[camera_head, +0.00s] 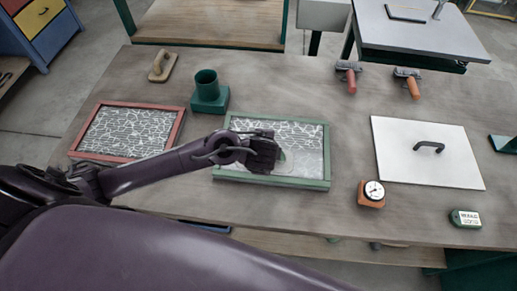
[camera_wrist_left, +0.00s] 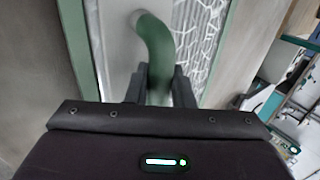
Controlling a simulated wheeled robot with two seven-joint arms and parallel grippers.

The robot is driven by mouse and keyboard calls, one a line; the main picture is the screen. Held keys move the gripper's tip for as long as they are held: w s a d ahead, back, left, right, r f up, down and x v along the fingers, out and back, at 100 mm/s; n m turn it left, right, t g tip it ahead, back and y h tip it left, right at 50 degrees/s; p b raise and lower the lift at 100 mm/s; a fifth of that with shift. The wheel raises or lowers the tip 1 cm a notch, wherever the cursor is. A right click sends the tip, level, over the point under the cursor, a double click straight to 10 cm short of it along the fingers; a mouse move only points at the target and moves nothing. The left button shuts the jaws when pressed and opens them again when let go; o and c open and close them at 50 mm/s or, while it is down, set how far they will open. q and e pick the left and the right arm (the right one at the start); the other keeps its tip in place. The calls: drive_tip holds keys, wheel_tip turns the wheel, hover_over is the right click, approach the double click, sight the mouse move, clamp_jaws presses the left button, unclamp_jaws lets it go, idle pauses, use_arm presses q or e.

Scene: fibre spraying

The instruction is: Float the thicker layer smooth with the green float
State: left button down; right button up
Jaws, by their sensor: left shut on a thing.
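The green-framed panel (camera_head: 327,150) lies on the table in the middle of the head view. Its far part shows a white cracked pattern over grey; its near part looks smoother and paler. My left gripper (camera_head: 274,153) is over this panel, shut on the green float. The float's curved green handle (camera_wrist_left: 153,42) rises between the fingers in the left wrist view; only a sliver of green shows in the head view. Most of the float is hidden by my gripper, and I cannot tell whether it touches the layer. My right gripper is not in view.
A red-framed panel (camera_head: 176,132) lies to the left. A wooden float (camera_head: 162,66) and a green cup on a block (camera_head: 208,92) stand behind. Two orange-handled tools (camera_head: 349,76), a white lidded board (camera_head: 400,160), a dial timer (camera_head: 371,195) and a small green box (camera_head: 465,218) are to the right.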

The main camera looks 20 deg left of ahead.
use_arm(q)
drive_tip(key=shift+w+d, duration=0.2)
drive_tip(key=shift+d, duration=0.6)
drive_tip(key=shift+w+d, duration=0.2)
drive_tip(key=shift+d, duration=0.55)
drive_tip(key=shift+w+d+b, duration=0.25)
drive_tip(key=shift+d, duration=0.55)
drive_tip(key=shift+w+d+b, duration=0.2)
drive_tip(key=shift+w+d, duration=0.05)
drive_tip(key=shift+d, duration=0.6)
drive_tip(key=shift+w+d+b, duration=0.25)
drive_tip(key=shift+d, duration=0.55)
wheel_tip(320, 180, up, 7)
drive_tip(key=p, duration=0.7)
drive_tip(key=shift+a, duration=0.1)
